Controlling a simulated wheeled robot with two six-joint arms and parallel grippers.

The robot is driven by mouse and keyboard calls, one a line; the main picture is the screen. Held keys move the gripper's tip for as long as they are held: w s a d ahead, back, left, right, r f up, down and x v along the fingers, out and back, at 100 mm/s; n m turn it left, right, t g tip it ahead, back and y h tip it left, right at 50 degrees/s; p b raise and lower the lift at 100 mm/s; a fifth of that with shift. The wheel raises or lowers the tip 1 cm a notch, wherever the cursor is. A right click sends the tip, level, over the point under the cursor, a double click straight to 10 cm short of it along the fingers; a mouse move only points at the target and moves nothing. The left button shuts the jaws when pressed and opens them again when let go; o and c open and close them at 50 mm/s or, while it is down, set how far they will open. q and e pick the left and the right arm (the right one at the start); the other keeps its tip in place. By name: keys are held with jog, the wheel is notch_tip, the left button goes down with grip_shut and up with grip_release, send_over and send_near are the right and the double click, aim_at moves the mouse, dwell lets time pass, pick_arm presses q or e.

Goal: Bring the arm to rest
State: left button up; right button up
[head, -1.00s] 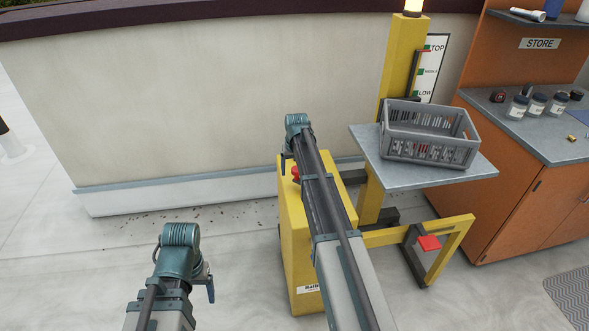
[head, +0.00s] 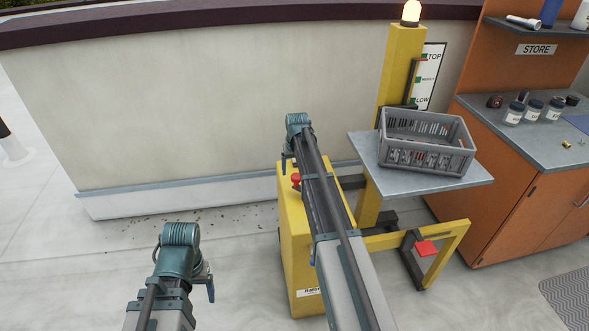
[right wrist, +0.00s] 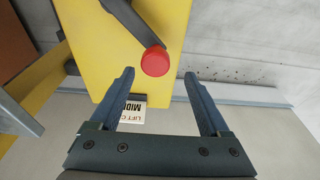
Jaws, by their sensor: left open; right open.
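My left arm comes in at the lower left of the head view, with its teal wrist and left gripper (head: 178,245) low over the pale floor. Its fingers are mostly hidden behind the wrist. My right arm reaches forward over a yellow lift (head: 297,240), with the right gripper (head: 297,135) at its far end. In the right wrist view the right gripper (right wrist: 160,88) is open and nothing is held between its fingers. The lift's red button (right wrist: 155,61) shows beyond the fingertips, apart from them.
A grey crate (head: 427,160) sits on the lift's metal platform (head: 470,180), right of my right arm. An orange store counter (head: 530,215) with jars stands at the right. A pale wall (head: 200,100) runs behind.

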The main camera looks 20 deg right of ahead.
jog(key=shift+r+p, duration=1.9)
jog(key=shift+r, duration=0.3)
jog(key=shift+f, duration=0.1)
jog(key=s+a+n+g, duration=0.1)
jog(key=s+a, duration=0.6)
jog(key=a, duration=0.2)
jog(key=s+a+n, duration=0.2)
jog(key=s+a, duration=0.5)
jog(key=a, duration=0.3)
jog(key=s+a+n, duration=0.1)
jog(key=s+a, duration=0.2)
jog(key=s, duration=0.3)
jog(key=s+a+n+g, duration=0.1)
jog(key=s+a, duration=0.3)
jog(key=s, duration=0.3)
jog(key=s+a+n, duration=0.1)
jog(key=s+a, duration=0.2)
jog(key=s, duration=0.4)
jog(key=shift+a+f+h, duration=0.15)
jog(key=shift+a+h, duration=0.1)
jog(key=shift+h, duration=0.05)
